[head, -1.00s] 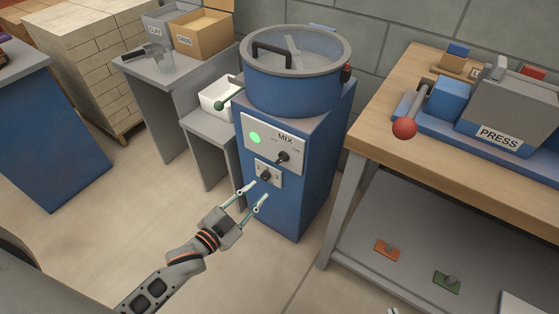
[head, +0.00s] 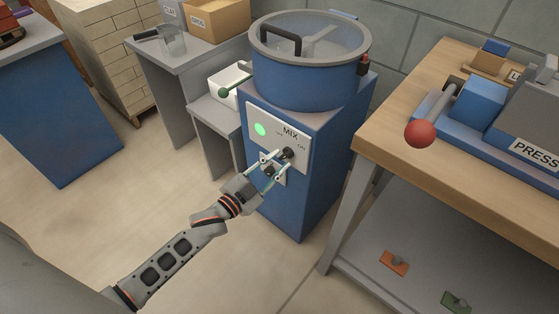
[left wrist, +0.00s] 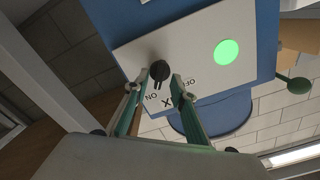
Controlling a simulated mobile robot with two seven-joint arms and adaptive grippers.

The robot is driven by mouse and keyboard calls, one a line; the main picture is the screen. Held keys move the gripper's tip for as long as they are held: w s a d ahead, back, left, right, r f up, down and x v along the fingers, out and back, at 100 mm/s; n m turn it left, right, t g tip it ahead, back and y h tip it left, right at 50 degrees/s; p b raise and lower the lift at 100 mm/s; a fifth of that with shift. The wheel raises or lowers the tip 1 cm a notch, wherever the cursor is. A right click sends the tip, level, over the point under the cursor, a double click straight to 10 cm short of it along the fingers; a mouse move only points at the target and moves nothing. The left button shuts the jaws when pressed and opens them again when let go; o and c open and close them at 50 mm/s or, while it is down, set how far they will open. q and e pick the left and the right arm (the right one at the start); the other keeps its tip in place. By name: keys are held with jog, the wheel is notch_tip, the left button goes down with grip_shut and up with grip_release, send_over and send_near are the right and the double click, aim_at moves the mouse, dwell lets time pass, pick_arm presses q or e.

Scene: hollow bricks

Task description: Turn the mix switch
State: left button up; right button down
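The mix switch is a black knob (head: 288,153) on the white MIX panel (head: 262,114) of the blue mixer (head: 308,80). OFF and ON labels sit by it, and a round green light (head: 260,130) glows on the panel. My left gripper (head: 274,161) is at the panel, just in front of the switch. In the left wrist view the knob (left wrist: 159,71) lies between the tips of the left gripper (left wrist: 160,78), which are spread with a small gap around it. I cannot tell whether they touch it. My right gripper is out of view.
A smaller plate with another knob sits below the switch, partly hidden by my left fingers. A wooden workbench (head: 400,130) with a red-knobbed press lever (head: 420,134) stands right. A grey table with bins (head: 215,20) stands left. Floor in front of the mixer is clear.

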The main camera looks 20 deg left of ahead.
pick_arm(q)
jog(key=shift+w+d+f, duration=0.1)
jog(key=shift+w+d, duration=0.1)
jog(key=shift+w, duration=0.3)
grip_shut()
